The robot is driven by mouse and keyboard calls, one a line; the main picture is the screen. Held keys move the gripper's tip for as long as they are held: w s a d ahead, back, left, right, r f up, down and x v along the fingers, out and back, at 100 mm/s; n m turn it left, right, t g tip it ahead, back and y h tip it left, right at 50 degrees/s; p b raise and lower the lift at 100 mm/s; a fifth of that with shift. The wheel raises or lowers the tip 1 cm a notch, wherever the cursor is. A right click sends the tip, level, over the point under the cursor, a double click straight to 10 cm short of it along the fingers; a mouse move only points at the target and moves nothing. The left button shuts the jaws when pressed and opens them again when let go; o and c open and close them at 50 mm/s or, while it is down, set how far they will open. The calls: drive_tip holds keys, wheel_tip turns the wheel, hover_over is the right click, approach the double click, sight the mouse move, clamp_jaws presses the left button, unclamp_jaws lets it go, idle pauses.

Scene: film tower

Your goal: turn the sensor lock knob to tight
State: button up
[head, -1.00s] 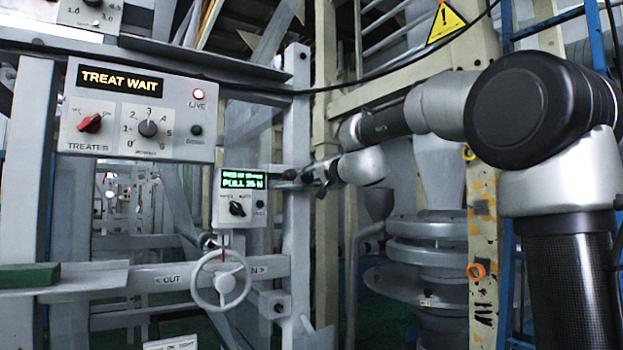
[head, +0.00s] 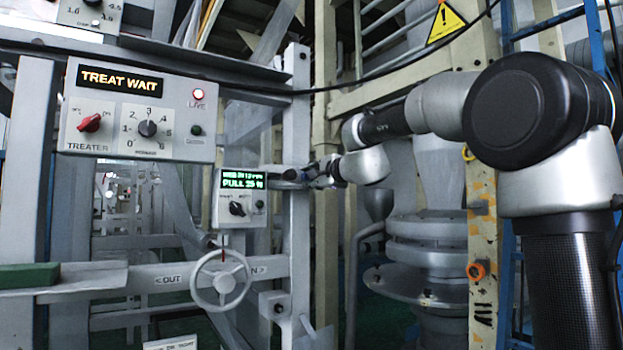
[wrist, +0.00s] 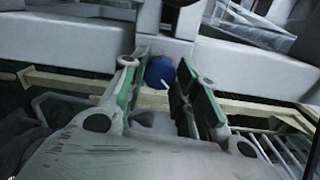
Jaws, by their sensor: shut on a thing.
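The knob (wrist: 160,70) is a round blue knob with a pale pointer mark, seen in the wrist view against a grey upright. My gripper (wrist: 165,85) has a green-sided finger on each side of it and is shut on it. The near part of the knob shows between the fingers; its scale or lettering cannot be seen. In the head view my gripper (head: 304,174) reaches left to the grey post just right of the small display box (head: 240,203). The knob is too small and covered to make out there. The display's lower line reads PULL 25 N; its upper line is blurred.
A spoked handwheel (head: 220,280) sits below the display box on a rail marked OUT and IN. A panel (head: 165,112) reading TREAT WAIT hangs at upper left. A beige column (head: 327,120) stands close behind my gripper. A black cable (head: 350,85) crosses above.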

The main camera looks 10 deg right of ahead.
idle(0.3)
drive_tip(key=o, duration=1)
drive_tip(key=shift+o, duration=0.2)
drive_tip(key=v, duration=1.2)
